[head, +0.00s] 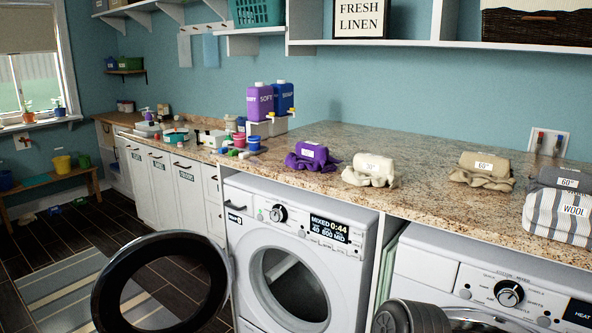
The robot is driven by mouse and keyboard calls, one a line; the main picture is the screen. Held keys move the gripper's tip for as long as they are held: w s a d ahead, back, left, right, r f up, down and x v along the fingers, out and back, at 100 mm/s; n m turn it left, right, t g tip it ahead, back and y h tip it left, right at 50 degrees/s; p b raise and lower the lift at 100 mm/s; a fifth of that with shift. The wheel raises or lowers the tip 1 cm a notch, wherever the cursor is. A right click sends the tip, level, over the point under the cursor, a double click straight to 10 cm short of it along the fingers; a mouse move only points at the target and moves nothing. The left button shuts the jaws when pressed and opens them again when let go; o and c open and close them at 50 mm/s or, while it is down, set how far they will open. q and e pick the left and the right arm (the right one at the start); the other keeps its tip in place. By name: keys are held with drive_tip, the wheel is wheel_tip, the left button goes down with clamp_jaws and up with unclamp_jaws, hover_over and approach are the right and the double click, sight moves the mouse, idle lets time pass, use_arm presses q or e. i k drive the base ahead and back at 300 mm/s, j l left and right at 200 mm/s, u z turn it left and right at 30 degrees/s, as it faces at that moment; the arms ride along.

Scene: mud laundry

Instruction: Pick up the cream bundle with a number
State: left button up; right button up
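The cream bundle (369,176) lies on the speckled granite counter (430,148), above the left washing machine and near the counter's front edge. It is a folded cloth with loose folds at its front, and its white label carries a number that looks like 30. Neither of my grippers shows in the head view. Nothing touches the cream bundle.
A purple bundle (312,158) lies left of it. A tan bundle (484,169) labelled 60 lies right, then a grey bundle (545,179) and a striped WOOL bundle (560,215). The left washer's round door (221,262) stands open. Bottles (260,102) stand behind.

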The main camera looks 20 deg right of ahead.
sight(376, 170)
drive_tip(key=i+u, duration=0.25)
drive_tip(key=i, duration=1.05)
drive_tip(key=i+z, duration=0.3)
drive_tip(key=z, duration=0.2)
drive_tip(key=i+j+z, duration=0.25)
drive_tip(key=z, duration=0.2)
drive_tip(key=i+j+z, duration=0.1)
drive_tip(key=z, duration=0.4)
drive_tip(key=i+j+z, duration=0.1)
drive_tip(key=z, duration=0.4)
drive_tip(key=j+z, duration=0.25)
drive_tip(key=z, duration=0.25)
drive_tip(key=i+j+z, duration=0.1)
drive_tip(key=z, duration=0.4)
drive_tip(key=j+z, duration=0.3)
drive_tip(key=z, duration=0.2)
drive_tip(key=j+z, duration=0.2)
drive_tip(key=z, duration=0.15)
drive_tip(key=k+j+z, duration=0.15)
drive_tip(key=z, duration=0.2)
drive_tip(key=k+j+z, duration=0.1)
drive_tip(key=j+z, duration=0.25)
drive_tip(key=l, duration=0.1)
